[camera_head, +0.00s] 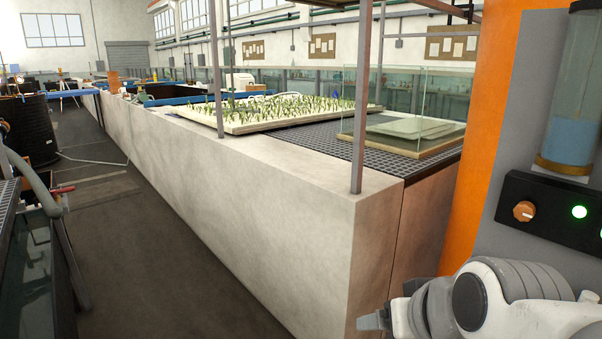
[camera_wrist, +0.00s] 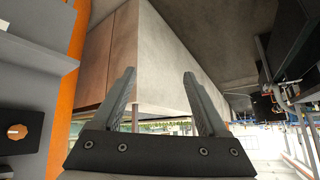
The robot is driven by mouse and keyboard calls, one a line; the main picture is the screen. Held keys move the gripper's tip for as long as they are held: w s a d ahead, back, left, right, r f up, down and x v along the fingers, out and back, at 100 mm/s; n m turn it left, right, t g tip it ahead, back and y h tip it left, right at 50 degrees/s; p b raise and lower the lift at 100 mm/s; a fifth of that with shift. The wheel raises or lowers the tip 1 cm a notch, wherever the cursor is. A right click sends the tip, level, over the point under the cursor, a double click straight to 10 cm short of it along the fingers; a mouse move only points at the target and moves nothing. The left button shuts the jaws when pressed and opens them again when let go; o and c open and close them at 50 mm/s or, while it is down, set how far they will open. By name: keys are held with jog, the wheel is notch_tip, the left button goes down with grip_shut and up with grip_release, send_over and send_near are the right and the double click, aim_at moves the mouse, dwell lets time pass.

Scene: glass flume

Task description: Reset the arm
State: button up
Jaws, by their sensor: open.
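My gripper (camera_wrist: 161,104) shows in the wrist view with its two fingers spread apart and nothing between them. The wrist view looks upside down, with the concrete wall corner beyond the fingers. In the head view, my white and grey arm (camera_head: 500,298) is folded at the lower right, in front of the orange column. A small grey tip (camera_head: 372,322) pokes out at its left end. Most of the gripper is hidden or out of frame there.
A long concrete tank wall (camera_head: 250,215) runs along the left of the arm. On top are a planted tray (camera_head: 265,115) and a glass box (camera_head: 410,110) on a dark grating. An orange knob (camera_head: 524,211) sits on a black panel above the arm. The aisle floor (camera_head: 140,240) is open.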

jog(key=s+d+f+g+h, duration=0.1)
jog(key=s+d+g, duration=0.1)
jog(key=s, duration=0.4)
notch_tip(320, 180, up, 13)
jog(key=p, duration=1.3)
jog(key=shift+a, duration=0.2)
jog(key=shift+d+f, duration=0.15)
